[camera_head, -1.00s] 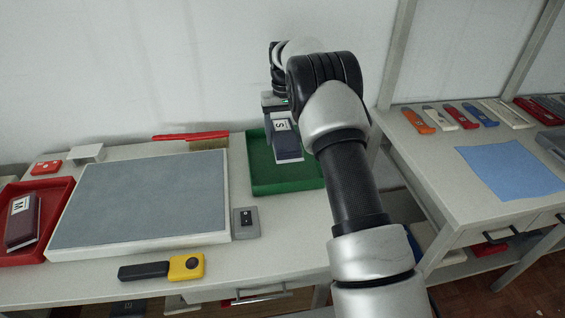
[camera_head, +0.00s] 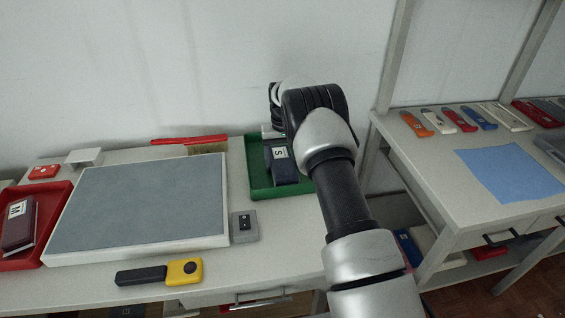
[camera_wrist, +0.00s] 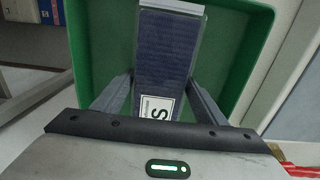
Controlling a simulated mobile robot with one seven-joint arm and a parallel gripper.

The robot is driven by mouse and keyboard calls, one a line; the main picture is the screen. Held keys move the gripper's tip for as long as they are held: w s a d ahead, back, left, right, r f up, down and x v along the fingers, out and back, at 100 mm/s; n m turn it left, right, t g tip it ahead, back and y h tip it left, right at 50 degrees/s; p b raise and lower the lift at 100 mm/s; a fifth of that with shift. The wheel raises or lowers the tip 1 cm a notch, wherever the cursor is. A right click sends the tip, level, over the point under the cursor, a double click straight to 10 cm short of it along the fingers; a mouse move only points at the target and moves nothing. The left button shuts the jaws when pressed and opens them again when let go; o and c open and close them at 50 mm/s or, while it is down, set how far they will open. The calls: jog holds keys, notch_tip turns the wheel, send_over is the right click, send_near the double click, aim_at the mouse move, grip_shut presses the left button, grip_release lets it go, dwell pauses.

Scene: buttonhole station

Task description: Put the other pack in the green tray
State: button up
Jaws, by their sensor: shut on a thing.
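A dark blue pack (camera_head: 283,170) with a white label marked S is in the green tray (camera_head: 254,184) at the middle of the head view. In the wrist view the pack (camera_wrist: 165,50) lies between the fingers of my gripper (camera_wrist: 160,92), inside the walls of the green tray (camera_wrist: 235,60). My gripper is shut on the pack; in the head view it is mostly hidden behind my arm. I cannot tell whether the pack touches the tray floor. A dark maroon pack (camera_head: 20,226) with a label marked M lies in the red tray (camera_head: 55,205) at the left.
A grey padded board (camera_head: 140,205) fills the table's middle. A grey switch box (camera_head: 244,226), a yellow and black tool (camera_head: 160,272) and a red-handled brush (camera_head: 190,141) lie around it. The right-hand table (camera_head: 470,180) holds a blue cloth (camera_head: 510,172) and several coloured tools.

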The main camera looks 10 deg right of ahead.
jog(key=shift+f, duration=0.2)
jog(key=o, duration=1.2)
jog(key=shift+c, duration=0.2)
jog(key=shift+r, duration=0.1)
